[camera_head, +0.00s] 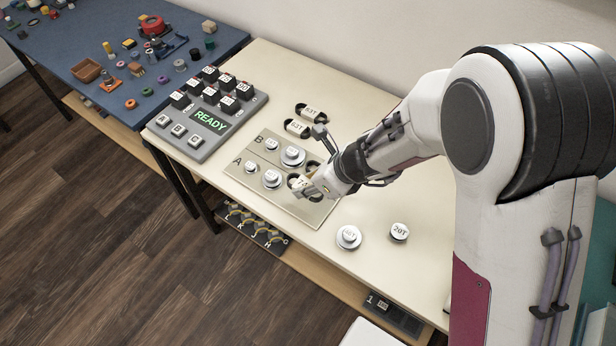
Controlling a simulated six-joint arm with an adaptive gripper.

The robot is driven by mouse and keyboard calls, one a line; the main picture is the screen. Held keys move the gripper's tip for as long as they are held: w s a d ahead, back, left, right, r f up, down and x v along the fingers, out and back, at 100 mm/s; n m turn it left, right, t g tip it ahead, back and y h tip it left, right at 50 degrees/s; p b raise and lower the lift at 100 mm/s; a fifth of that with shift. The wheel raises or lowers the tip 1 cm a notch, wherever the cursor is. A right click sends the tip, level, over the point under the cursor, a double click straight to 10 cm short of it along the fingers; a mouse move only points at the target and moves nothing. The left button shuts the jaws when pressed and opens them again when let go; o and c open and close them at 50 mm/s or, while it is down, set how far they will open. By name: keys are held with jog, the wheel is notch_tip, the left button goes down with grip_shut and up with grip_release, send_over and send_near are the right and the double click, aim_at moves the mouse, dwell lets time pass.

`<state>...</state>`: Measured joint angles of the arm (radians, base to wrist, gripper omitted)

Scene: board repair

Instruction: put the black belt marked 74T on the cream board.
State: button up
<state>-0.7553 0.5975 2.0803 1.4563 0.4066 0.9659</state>
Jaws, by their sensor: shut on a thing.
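The cream board (299,211) lies on the table with rows lettered A and B. Several pulleys stand on it, among them a large one in row A (271,179) and one in row B (292,156). My gripper (303,187) is low over the right part of the board, shut on a black belt (292,181) with a pale tag. The tag's marking is too small and covered to read. The gripper hides part of the belt, so I cannot tell whether it touches the board. The belt appears beside the large row A pulley, not around it.
Two other black tagged belts (297,128) lie behind the board. A grey console (185,145) reading READY stands at left. Two loose pulleys, one large (348,237) and a smaller one marked 20T (399,232), stand on clear table at right. A blue cluttered table (60,65) is far left.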

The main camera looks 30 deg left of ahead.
aim_at(309, 204)
jog(key=shift+f, duration=2.55)
jog(key=shift+f, duration=0.5)
jog(key=o, duration=1.2)
jog(key=shift+d+r, duration=0.1)
jog(key=shift+r, duration=0.1)
jog(key=shift+v, duration=5.8)
